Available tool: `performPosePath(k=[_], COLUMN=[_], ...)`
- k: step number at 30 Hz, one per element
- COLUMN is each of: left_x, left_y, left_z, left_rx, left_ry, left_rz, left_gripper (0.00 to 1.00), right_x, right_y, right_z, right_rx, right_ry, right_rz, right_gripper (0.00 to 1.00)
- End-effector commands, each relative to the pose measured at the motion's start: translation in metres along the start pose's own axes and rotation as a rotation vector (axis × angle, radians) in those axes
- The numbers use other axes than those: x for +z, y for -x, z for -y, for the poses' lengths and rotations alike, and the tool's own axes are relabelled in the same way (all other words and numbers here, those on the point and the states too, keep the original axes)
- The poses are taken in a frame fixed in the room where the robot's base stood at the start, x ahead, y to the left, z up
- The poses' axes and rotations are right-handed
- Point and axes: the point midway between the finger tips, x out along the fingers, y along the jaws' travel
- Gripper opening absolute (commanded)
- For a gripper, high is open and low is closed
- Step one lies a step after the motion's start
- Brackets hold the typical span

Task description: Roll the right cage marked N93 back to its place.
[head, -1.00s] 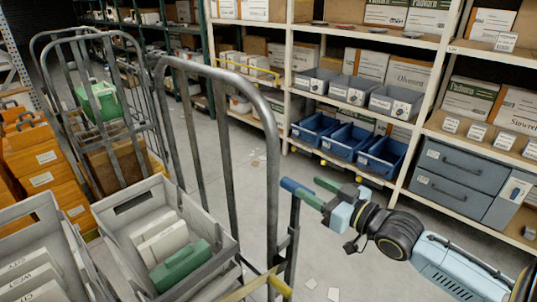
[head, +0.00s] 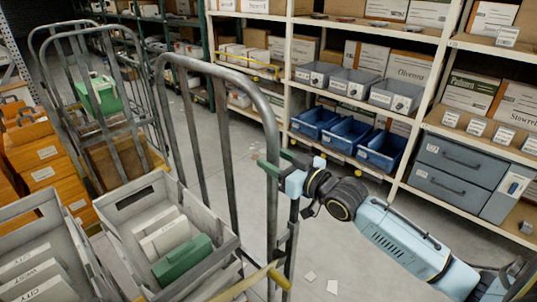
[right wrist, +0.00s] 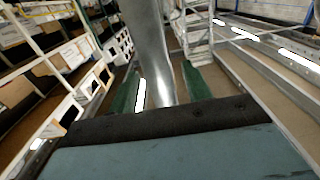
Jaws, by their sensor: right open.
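The grey tubular cage (head: 215,70) nearest me stands in the middle of the head view, its top bar arching to the right upright. Grey totes, one holding white items and a green box (head: 183,260), sit in front of its frame. No N93 mark is readable. My right gripper (head: 276,166) is at the right upright, with its fingers open on either side of it. In the right wrist view the upright (right wrist: 150,55) passes between the two green fingers (right wrist: 160,88); contact cannot be told. My left gripper is out of view.
A second cage (head: 100,90) with a green crate stands behind at left, beside stacked orange boxes (head: 40,150). White shelving with blue bins (head: 345,137) and cartons lines the right. Grey floor lies between, with scraps of paper (head: 332,287).

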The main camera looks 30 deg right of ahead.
Motion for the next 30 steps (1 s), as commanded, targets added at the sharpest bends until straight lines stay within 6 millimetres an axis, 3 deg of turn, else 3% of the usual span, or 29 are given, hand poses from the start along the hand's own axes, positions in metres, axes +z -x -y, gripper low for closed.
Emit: performPosePath(k=[6,18,27,30], left_x=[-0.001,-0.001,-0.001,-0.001], left_y=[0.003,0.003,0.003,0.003], left_z=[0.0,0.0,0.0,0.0], left_rx=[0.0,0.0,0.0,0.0], left_ry=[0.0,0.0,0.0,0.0], left_rz=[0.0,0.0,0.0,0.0], left_gripper=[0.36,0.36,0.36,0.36], right_x=[-0.001,0.0,0.0,0.0], right_y=[-0.022,-0.026,-0.026,-0.026], right_z=[0.0,0.0,0.0,0.0], right_rx=[0.0,0.0,0.0,0.0], right_ry=[-0.001,0.0,0.0,0.0], right_rz=[-0.001,0.0,0.001,0.001], right_gripper=[0.49,0.48,0.09,0.0])
